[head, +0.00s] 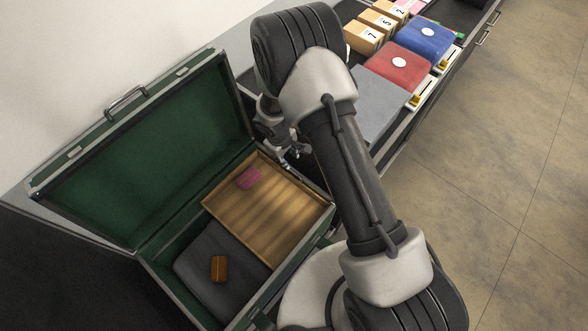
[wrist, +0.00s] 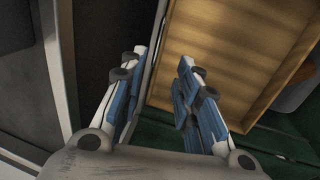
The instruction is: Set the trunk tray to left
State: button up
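The trunk tray (head: 268,218) is a shallow wooden tray in the right end of the open green-lined trunk (head: 150,262). A small pink item (head: 249,179) lies in its far corner. My gripper (head: 291,155) is at the tray's far right side, partly hidden behind my arm in the head view. In the wrist view my gripper (wrist: 160,92) has its two blue-padded fingers apart. An edge of the tray (wrist: 235,45) runs between or just beneath them. I cannot tell whether they touch it.
The raised lid (head: 150,150) stands behind. Red (head: 397,68) and blue (head: 420,38) folded items and numbered boxes (head: 363,36) lie farther right on the bench.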

aim_at(294, 172)
jog(key=f+b, duration=0.1)
jog(key=f, duration=0.3)
jog(key=w+d+f+b, duration=0.1)
jog(key=f, duration=0.4)
jog(key=w+d+f+b, duration=0.1)
jog(key=f, duration=0.4)
jog(key=shift+f, duration=0.25)
jog(key=shift+c, duration=0.4)
grip_shut()
